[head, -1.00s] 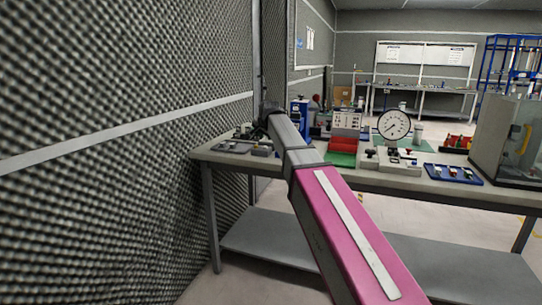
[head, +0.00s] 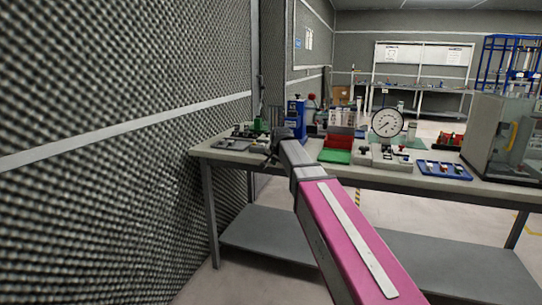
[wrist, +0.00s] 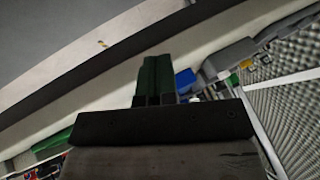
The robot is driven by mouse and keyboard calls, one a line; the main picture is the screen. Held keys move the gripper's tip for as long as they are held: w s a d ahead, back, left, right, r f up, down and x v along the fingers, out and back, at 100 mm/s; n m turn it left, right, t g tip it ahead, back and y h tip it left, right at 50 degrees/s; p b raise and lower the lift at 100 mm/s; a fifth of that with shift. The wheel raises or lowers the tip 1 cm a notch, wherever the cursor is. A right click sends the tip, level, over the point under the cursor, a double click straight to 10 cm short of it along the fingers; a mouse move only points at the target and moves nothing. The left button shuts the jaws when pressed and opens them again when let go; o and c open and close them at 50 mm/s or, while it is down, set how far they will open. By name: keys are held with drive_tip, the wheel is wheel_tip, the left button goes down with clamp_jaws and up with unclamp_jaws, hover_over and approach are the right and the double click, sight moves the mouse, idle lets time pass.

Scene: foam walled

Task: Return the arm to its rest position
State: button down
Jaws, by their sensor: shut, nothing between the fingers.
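My arm, pink and grey, reaches forward in the head view toward the left part of the workbench (head: 400,178). My gripper (head: 272,158) is at the arm's far end, small and dark, near the bench's front edge. In the wrist view the fingers of my gripper (wrist: 155,75) are together, with nothing seen between them. The bench edge and the items on it show tilted behind the fingers.
A foam-covered wall (head: 120,110) stands close on the left. The bench holds a dial gauge (head: 387,122), a blue tray (head: 443,170), a red and green bin (head: 337,150) and a glass-fronted case (head: 505,140). A lower shelf (head: 380,255) runs under the bench.

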drive_tip(key=s+d+f+n+g, duration=0.1)
drive_tip(key=s+d+f, duration=0.4)
drive_tip(key=s+f, duration=0.5)
drive_tip(key=s+d+f+n+g+h, duration=0.1)
drive_tip(key=s+d+f+n+g, duration=0.1)
drive_tip(key=s+d+f, duration=0.4)
drive_tip(key=s+d+f+n+g, duration=0.1)
drive_tip(key=s+d+f+g, duration=0.3)
drive_tip(key=s+f, duration=1)
drive_tip(key=shift+d+f+n+h, duration=0.3)
drive_tip(key=shift+d+f, duration=0.35)
drive_tip(key=shift+d, duration=0.55)
